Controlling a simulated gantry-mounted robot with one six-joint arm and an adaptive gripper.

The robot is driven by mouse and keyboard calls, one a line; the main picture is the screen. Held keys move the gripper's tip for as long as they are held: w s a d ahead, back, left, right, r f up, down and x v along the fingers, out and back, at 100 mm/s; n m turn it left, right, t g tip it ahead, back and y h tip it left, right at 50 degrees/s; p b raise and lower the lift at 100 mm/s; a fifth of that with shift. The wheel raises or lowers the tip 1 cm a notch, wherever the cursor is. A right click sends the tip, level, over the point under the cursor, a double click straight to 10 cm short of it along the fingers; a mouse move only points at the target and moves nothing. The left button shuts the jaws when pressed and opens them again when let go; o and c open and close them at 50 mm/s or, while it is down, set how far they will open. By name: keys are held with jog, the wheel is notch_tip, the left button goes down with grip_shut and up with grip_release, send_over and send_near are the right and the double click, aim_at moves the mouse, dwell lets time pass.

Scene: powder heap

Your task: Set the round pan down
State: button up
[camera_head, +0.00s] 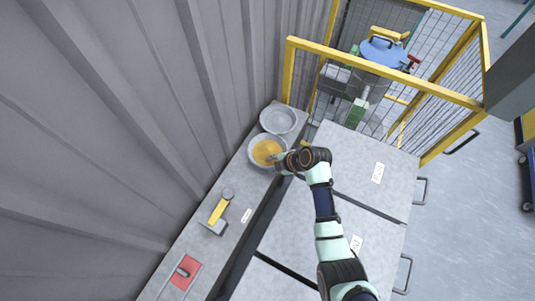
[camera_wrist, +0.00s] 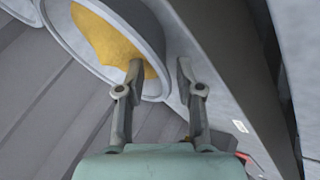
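The round grey pan (camera_head: 251,146) holds a heap of yellow powder (camera_head: 266,151) and sits on the narrow grey ledge. In the wrist view the pan wall (camera_wrist: 66,45) fills the upper left, with the powder (camera_wrist: 105,35) inside. My gripper (camera_head: 280,160) is at the pan's right side. In the wrist view its fingers (camera_wrist: 160,70) are apart, one over the inside of the pan and one outside, with the rim between them. I see a gap around the rim. Whether either finger touches it is hard to tell.
A second, empty round pan (camera_head: 278,119) stands just behind on the ledge (camera_head: 232,228). A yellow-handled tool (camera_head: 218,210) and a red plate with a dark-handled tool (camera_head: 181,275) lie nearer.

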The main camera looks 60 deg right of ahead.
jog(key=shift+f, duration=0.1)
jog(key=shift+c, duration=0.3)
grip_shut()
notch_tip(320, 180, up, 20)
jog(key=p, duration=0.4)
